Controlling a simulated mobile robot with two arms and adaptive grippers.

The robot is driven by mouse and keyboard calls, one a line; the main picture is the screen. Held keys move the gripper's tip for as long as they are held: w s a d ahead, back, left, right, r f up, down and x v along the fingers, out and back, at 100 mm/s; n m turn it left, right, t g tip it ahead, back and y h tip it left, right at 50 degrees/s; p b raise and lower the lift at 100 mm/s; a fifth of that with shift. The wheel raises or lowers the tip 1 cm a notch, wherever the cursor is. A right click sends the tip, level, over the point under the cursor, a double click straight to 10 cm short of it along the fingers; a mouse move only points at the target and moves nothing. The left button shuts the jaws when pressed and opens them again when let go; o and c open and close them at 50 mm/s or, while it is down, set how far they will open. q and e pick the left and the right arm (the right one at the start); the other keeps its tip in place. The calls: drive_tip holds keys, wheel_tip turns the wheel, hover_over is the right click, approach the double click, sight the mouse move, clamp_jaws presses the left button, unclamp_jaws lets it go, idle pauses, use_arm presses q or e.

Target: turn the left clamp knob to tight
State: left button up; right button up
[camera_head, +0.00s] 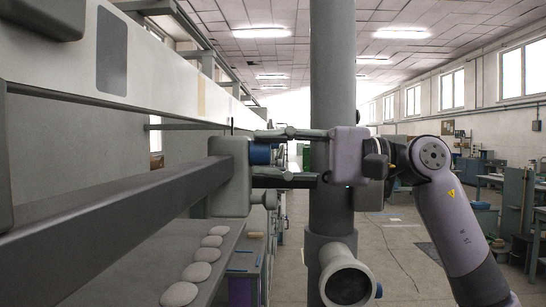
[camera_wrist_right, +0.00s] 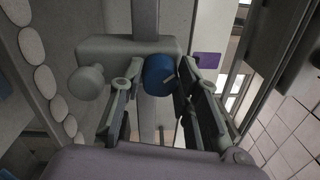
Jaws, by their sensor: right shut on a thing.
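A blue round knob (camera_head: 262,154) projects from a grey block (camera_head: 232,177) at the end of a long dark beam. In the right wrist view the blue knob (camera_wrist_right: 159,74) sits between the two fingers of my right gripper (camera_wrist_right: 158,80), with a pale mark on its face. My right gripper (camera_head: 268,155) reaches in from the right and is shut on the blue knob. A plain grey knob (camera_wrist_right: 86,82) is on the same block (camera_wrist_right: 125,47), left of the fingers. I cannot tell how tight the blue knob is. My left gripper is not in view.
The dark beam (camera_head: 120,215) runs in from the left below a pale machine rail (camera_head: 150,70). Several pale round discs (camera_head: 197,272) lie on a shelf under the beam. Open floor (camera_head: 385,250) lies to the right, with benches farther back.

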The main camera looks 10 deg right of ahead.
idle(0.4)
drive_tip(key=o, duration=1.2)
drive_tip(key=v, duration=1.2)
